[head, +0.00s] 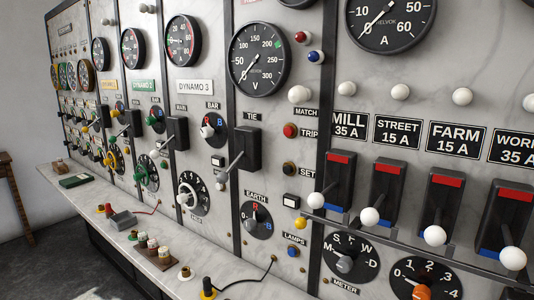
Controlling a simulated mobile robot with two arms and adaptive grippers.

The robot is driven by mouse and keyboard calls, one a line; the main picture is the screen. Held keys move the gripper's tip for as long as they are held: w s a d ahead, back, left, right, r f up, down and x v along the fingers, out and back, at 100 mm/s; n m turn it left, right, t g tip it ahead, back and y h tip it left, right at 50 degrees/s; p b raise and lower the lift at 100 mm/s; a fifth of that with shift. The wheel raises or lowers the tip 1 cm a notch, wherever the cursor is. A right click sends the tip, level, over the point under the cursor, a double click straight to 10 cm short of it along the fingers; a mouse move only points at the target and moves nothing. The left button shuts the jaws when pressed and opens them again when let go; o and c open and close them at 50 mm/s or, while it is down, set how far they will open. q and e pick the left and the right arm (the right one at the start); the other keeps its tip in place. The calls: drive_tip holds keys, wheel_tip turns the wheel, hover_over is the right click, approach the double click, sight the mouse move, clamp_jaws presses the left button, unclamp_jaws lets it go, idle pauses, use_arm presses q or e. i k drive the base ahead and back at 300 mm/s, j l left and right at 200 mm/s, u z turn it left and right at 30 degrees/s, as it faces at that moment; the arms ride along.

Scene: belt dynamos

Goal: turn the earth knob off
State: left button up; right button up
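The earth knob (252,221) is a small grey pointer knob on a black round dial, on the marble panel under the label "EARTH" (256,195). The dial carries a white 0 at the left, a red R at the top and a blue B at the right. The pointer's exact direction is too small to tell. Neither of my grippers is in the head view, and nothing covers the knob.
The tie switch lever (237,160) juts out above the earth dial. A lamps button (293,251) and the meter knob (345,264) lie to its right. A marble ledge (150,215) below holds several fittings, and a black cable (250,280) lies on it.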

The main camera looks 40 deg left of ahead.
sight(249, 225)
drive_tip(key=u, duration=1.25)
